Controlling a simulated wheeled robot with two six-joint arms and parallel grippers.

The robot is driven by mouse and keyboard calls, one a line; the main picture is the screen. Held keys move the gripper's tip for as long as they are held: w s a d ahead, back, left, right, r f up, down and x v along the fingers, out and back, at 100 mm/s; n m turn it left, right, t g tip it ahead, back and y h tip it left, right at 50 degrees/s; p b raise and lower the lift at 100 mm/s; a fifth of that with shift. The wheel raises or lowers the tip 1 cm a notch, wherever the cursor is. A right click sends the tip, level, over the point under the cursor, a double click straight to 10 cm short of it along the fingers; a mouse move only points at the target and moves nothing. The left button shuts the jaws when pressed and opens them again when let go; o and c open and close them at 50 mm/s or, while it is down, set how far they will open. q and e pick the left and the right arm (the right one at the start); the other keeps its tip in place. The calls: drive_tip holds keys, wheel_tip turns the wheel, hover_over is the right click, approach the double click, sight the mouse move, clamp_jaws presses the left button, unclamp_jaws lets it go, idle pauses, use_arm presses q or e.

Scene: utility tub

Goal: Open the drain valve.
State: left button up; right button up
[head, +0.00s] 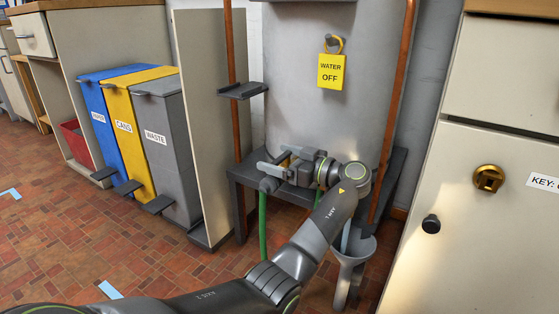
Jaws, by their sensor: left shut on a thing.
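The grey tank (308,95) stands on a dark stand at the centre. My left gripper (275,163) is at the low front of the tank, its fingers pointing left. It is shut on what looks like the drain valve's handle, of which a small yellowish part (286,158) shows between the fingers. The gripper and wrist hide most of the valve, so I cannot tell how its handle is turned. A green hose (262,225) hangs below the gripper. My right gripper is not in view.
A yellow "WATER OFF" tag (332,71) hangs on the tank. Copper pipes (397,100) run up both sides. A grey funnel (352,250) stands below right. Blue, yellow and grey bins (172,150) stand left; a cream cabinet (470,240) stands right. Open tiled floor (60,240) lies left.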

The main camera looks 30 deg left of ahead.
use_arm(q)
drive_tip(key=o, duration=1.2)
drive_tip(key=shift+c, duration=0.2)
drive_tip(key=shift+d, duration=0.25)
drive_tip(key=d+p, duration=0.3)
drive_tip(key=d, duration=0.4)
